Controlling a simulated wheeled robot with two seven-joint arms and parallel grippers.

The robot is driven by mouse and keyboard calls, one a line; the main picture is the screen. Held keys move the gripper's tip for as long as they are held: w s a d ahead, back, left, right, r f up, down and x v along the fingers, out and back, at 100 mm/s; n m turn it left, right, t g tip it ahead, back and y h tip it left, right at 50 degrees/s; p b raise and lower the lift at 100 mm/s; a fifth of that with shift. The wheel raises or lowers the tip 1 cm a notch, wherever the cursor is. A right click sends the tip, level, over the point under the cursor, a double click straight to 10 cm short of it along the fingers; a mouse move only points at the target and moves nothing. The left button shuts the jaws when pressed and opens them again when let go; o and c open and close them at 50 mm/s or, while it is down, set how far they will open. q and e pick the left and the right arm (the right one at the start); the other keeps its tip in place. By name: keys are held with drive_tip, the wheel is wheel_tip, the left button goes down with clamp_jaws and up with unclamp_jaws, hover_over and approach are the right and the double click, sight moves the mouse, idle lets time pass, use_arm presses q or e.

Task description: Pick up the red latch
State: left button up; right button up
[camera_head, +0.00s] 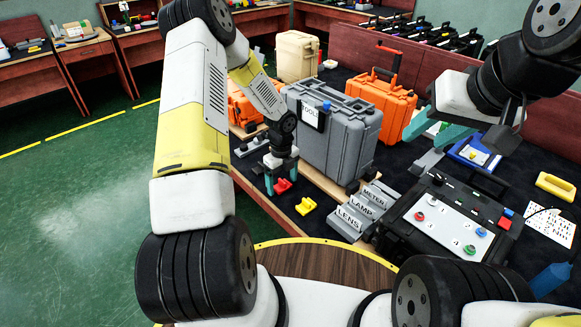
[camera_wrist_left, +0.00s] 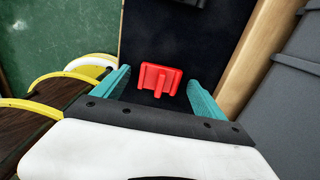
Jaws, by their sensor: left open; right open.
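The red latch (camera_head: 283,186) lies on the dark surface in the head view, left of the yellow latch (camera_head: 306,206). In the left wrist view the red latch (camera_wrist_left: 158,78) shows as a small block with raised ribs, between the two teal fingers. My left gripper (camera_head: 282,180) is open and points down over the red latch, with a finger to each side of it; I cannot tell whether either touches it. My right gripper (camera_head: 455,138) is open and empty at the right, its teal fingers in view near the blue tray.
A grey case (camera_head: 335,135) with a "TOOL" tag stands just right of the left gripper. Orange cases (camera_head: 383,98) stand behind. Grey labelled blocks (camera_head: 365,208) and a control panel box (camera_head: 450,222) lie to the right. A wooden edge (camera_head: 262,200) borders the dark surface.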

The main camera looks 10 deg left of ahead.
sight(282, 180)
use_arm(q)
drive_tip(key=c, duration=1.4)
drive_tip(key=shift+c, duration=0.2)
drive_tip(key=shift+r, duration=0.1)
drive_tip(key=shift+r, duration=0.55)
wheel_tip(282, 180, up, 2)
drive_tip(key=shift+r, duration=0.2)
drive_tip(key=s+d, duration=0.2)
drive_tip(key=s, duration=0.2)
drive_tip(key=s+d+r, duration=0.1)
drive_tip(key=s+d, duration=0.1)
drive_tip(key=s, duration=0.3)
drive_tip(key=s+d, duration=0.3)
drive_tip(key=s, duration=0.2)
drive_tip(key=shift+d+r, duration=0.1)
drive_tip(key=shift+r, duration=0.15)
drive_tip(key=shift+s+d+r, duration=0.1)
drive_tip(key=shift+r, duration=1.6)
